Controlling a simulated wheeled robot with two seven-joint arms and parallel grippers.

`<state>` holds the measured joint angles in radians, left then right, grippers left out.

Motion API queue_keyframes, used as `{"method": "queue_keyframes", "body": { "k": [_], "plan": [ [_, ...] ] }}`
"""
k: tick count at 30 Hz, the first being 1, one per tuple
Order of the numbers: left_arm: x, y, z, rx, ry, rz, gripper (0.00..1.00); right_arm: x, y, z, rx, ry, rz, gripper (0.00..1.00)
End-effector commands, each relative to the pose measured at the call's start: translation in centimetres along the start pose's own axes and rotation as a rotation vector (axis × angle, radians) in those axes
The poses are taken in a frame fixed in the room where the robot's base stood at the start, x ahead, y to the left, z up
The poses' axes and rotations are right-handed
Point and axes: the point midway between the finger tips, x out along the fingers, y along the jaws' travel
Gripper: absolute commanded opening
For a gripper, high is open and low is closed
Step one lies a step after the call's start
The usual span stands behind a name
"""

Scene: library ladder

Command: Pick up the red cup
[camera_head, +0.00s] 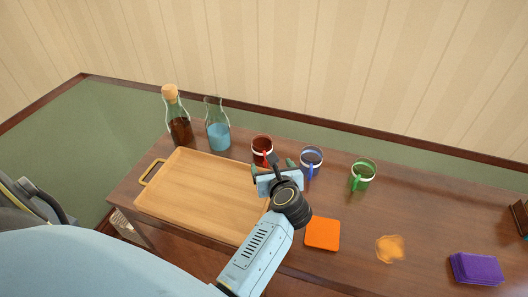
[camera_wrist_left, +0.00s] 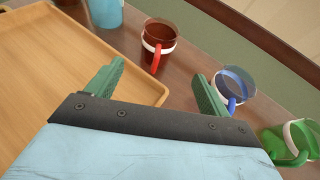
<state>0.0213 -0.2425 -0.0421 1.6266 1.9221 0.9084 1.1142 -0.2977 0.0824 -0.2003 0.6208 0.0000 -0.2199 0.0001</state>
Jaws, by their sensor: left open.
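The red cup (camera_head: 262,144) stands upright on the brown table, just right of the tray's far right corner. It has a white band and a red handle facing me. My left gripper (camera_head: 273,166) is open and empty on the near side of the cup, partly covering the view of its lower part. In the left wrist view the red cup (camera_wrist_left: 160,36) lies beyond the gap between the spread green fingers (camera_wrist_left: 158,74), apart from them. My right gripper is not in view.
A wooden tray (camera_head: 195,190) lies left of the gripper. A blue cup (camera_head: 311,161) stands close right of the red one, then a green cup (camera_head: 363,175). A corked bottle (camera_head: 178,122) and a carafe (camera_head: 218,135) stand behind the tray. An orange square (camera_head: 322,233) lies nearer.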

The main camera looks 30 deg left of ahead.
Motion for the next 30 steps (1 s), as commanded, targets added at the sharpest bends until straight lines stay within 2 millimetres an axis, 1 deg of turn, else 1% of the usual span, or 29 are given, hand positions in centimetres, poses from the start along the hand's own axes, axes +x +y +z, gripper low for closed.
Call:
{"method": "queue_keyframes", "body": {
  "k": [1,3,7,9,14,21,24,30],
  "plan": [
    [1.2,0.1,0.1,0.004,-0.004,0.002,0.81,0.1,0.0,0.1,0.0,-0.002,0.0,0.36],
    [2.6,0.1,0.1,0.005,-0.005,0.001,0.81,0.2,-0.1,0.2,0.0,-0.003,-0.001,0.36],
    [4.7,0.1,0.1,0.006,-0.005,0.0,0.81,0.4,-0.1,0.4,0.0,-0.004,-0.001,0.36],
    [5.4,0.0,0.1,0.004,-0.005,0.0,0.81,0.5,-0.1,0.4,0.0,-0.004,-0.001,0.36],
    [6.4,0.1,0.1,0.005,-0.005,0.0,0.81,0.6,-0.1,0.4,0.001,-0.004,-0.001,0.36],
    [9.8,0.4,0.0,0.008,-0.007,0.0,0.81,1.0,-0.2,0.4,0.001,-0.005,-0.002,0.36],
    [10.7,0.4,0.0,0.006,-0.005,-0.001,0.81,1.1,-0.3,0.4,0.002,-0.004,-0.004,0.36],
    [11.1,0.4,0.0,0.004,-0.004,-0.001,0.81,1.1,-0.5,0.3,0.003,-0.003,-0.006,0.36]
  ]
}}
